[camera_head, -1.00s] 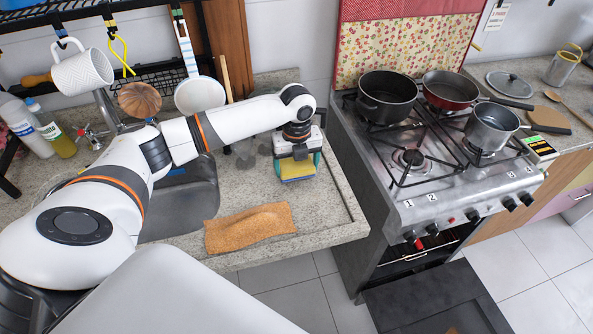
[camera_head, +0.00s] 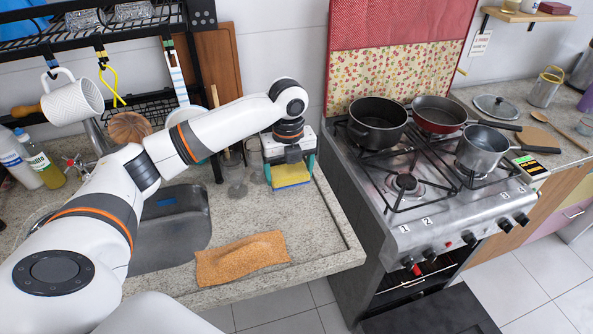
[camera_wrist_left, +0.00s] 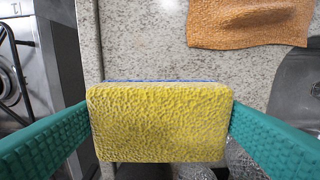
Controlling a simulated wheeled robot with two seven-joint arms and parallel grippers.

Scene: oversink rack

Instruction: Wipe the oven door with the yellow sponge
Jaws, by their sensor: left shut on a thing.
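The yellow sponge (camera_head: 290,174) is held by my left gripper (camera_head: 289,164) over the back right part of the granite counter. In the left wrist view the sponge (camera_wrist_left: 158,122) fills the space between the two teal fingers, which press on its sides. A thin blue edge shows along one side of it. The oven door (camera_head: 428,311) is lowered at the front of the stove (camera_head: 425,215), showing as a dark panel cut off by the bottom edge. The oven opening (camera_head: 412,277) shows racks inside. My right gripper is not in view.
An orange cloth (camera_head: 241,259) lies on the counter (camera_head: 320,235), also in the left wrist view (camera_wrist_left: 250,20). Drinking glasses (camera_head: 235,176) stand close to the left gripper. Pots and pans (camera_head: 377,122) sit on the stove. The sink (camera_head: 172,230) is left of the cloth.

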